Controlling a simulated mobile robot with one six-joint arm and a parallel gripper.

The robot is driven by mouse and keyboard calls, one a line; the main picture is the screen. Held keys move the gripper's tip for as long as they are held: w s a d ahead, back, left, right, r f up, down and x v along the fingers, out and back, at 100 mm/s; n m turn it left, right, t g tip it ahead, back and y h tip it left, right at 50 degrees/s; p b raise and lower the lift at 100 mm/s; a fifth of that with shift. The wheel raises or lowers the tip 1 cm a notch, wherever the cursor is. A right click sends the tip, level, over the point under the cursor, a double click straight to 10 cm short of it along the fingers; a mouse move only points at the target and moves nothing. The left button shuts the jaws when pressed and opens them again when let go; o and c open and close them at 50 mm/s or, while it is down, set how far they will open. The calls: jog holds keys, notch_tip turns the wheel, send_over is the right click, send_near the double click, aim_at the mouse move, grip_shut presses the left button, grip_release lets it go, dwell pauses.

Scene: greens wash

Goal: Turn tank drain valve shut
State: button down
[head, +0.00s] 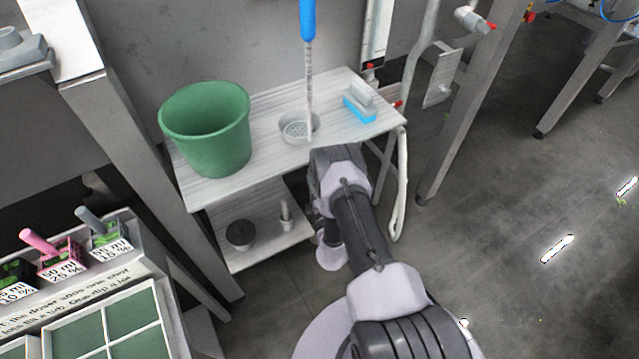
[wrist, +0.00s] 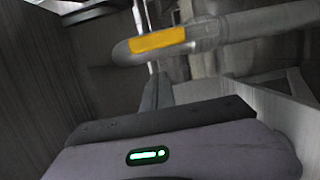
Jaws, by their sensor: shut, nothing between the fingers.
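In the wrist view a grey rounded bar or pipe (wrist: 215,34) with a yellow band (wrist: 157,40) crosses the upper part, just beyond my fingers. I cannot tell whether it is the drain valve's handle. My gripper (wrist: 155,92) points towards it with its dark fingers together and nothing held; contact with the bar cannot be judged. In the head view my arm reaches to the front of the grey shelf stand, and its own links hide the gripper. A pipe fitting with a red tip (head: 475,20) shows at the upper right, away from my arm.
The shelf stand (head: 270,163) bears a green bucket (head: 207,135), a small strainer cup (head: 298,127) and a blue-and-grey brush (head: 359,103). A white hose (head: 402,185) hangs at its right. A dip rack (head: 120,275) stands at lower left. Floor is open at right.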

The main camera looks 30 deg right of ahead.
jog(key=shift+d, duration=1.5)
jog(key=shift+r, duration=0.1)
